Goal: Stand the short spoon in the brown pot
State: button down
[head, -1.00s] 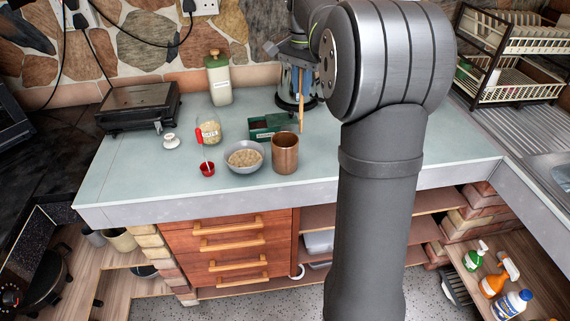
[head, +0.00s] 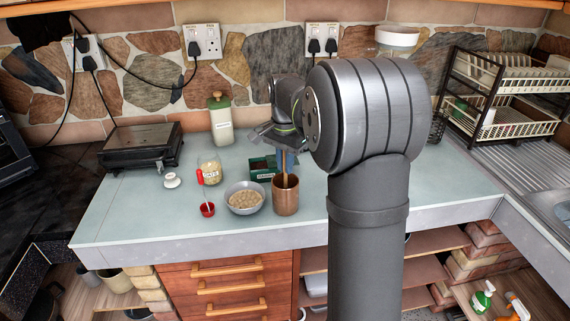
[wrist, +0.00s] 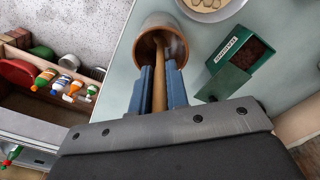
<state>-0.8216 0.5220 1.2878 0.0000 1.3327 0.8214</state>
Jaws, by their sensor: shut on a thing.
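The brown pot (head: 285,197) stands upright near the front edge of the counter. It also shows in the wrist view (wrist: 150,33). My gripper (wrist: 160,85) has its blue fingers shut on the wooden handle of the short spoon (wrist: 160,92). In the head view the spoon (head: 285,180) hangs down from the fingers, its lower end at the pot's mouth. In the wrist view its far end lies inside the rim. I cannot tell whether it touches the bottom. My arm hides the counter to the right of the pot.
A bowl of oats (head: 244,198) stands just left of the pot, with a green box (head: 262,168) behind it. A red measuring cup (head: 207,209), a glass jar (head: 210,172) and a tall canister (head: 221,122) stand further left. The counter's front left is clear.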

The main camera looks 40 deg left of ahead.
jog(key=shift+f, duration=0.25)
jog(key=c, duration=1.4)
grip_release()
notch_tip(320, 180, up, 12)
jog(key=shift+r, duration=0.15)
jog(key=shift+f, duration=4.15)
jog(key=shift+f, duration=0.15)
